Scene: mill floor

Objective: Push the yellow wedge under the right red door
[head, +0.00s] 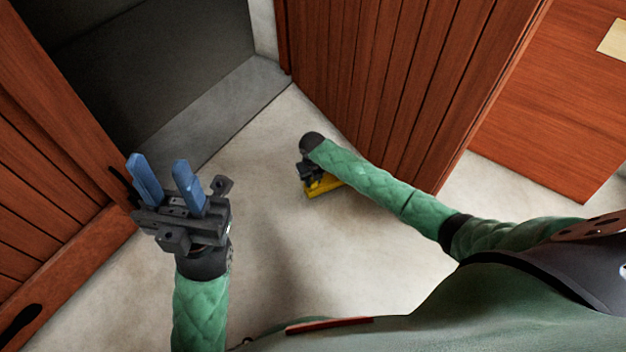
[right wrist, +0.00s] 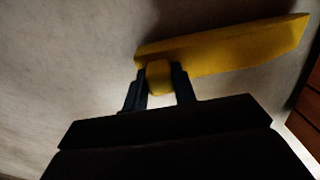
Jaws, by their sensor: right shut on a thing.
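The yellow wedge (head: 325,186) is low over the pale floor in the head view, partly hidden by my right arm. In the right wrist view the yellow wedge (right wrist: 225,48) lies slantwise, its thin end toward the upper right. My right gripper (right wrist: 163,77) is shut on a stub of the wedge. In the head view my right gripper (head: 310,176) is mostly hidden under the forearm. The right red door (head: 390,80) stands open beyond and to the right of the wedge, with a gap between. My left gripper (head: 164,184) is open and empty, near the left red door.
The left red door (head: 50,190) stands at the left, close to my left gripper. A dark doorway (head: 160,70) with a grey sill lies between the doors. A reddish wooden panel (head: 560,100) stands at the far right. The pale floor (head: 290,260) in front is clear.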

